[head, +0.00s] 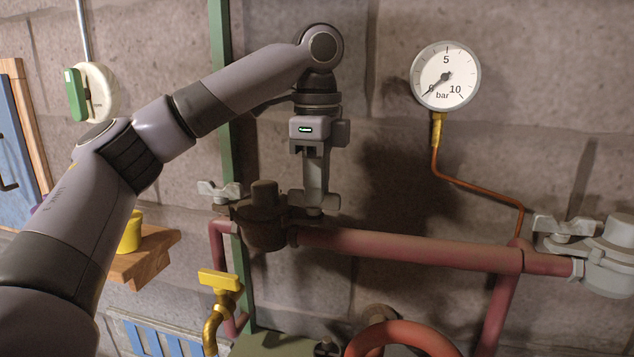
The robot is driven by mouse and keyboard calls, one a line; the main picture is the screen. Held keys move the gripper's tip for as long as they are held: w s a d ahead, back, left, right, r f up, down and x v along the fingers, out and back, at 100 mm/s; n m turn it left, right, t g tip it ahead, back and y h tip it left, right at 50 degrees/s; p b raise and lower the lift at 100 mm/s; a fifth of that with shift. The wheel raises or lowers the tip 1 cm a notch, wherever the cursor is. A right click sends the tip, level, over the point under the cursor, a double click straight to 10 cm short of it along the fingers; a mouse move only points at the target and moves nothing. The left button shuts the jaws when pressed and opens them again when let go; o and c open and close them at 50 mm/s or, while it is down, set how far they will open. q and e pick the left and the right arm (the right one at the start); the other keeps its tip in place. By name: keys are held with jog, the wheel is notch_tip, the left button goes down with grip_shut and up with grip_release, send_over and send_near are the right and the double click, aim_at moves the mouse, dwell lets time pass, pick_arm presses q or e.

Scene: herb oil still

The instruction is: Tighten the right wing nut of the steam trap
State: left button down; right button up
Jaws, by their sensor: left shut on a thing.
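The steam trap (264,226) appears to be the dark brown round body on the red pipe, left of centre. Its left wing nut (219,190) is pale grey and stands free on the left side. Its right wing nut (316,204) is grey and sits just right of the body, above the pipe. My left gripper (316,194) points straight down from above and is shut on the right wing nut. The fingers hide part of the nut. My right gripper is not in view.
A pressure gauge (445,76) hangs on the stone wall at upper right. A pale grey fitting (610,257) with a wing nut (565,228) is at far right. A yellow-handled valve (220,281) is below the trap. A green post (220,75) stands behind my left arm.

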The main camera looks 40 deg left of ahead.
pick_arm(q)
jog(key=c, duration=1.1)
grip_release()
jog(key=shift+r, duration=0.1)
jog(key=shift+r, duration=3.55)
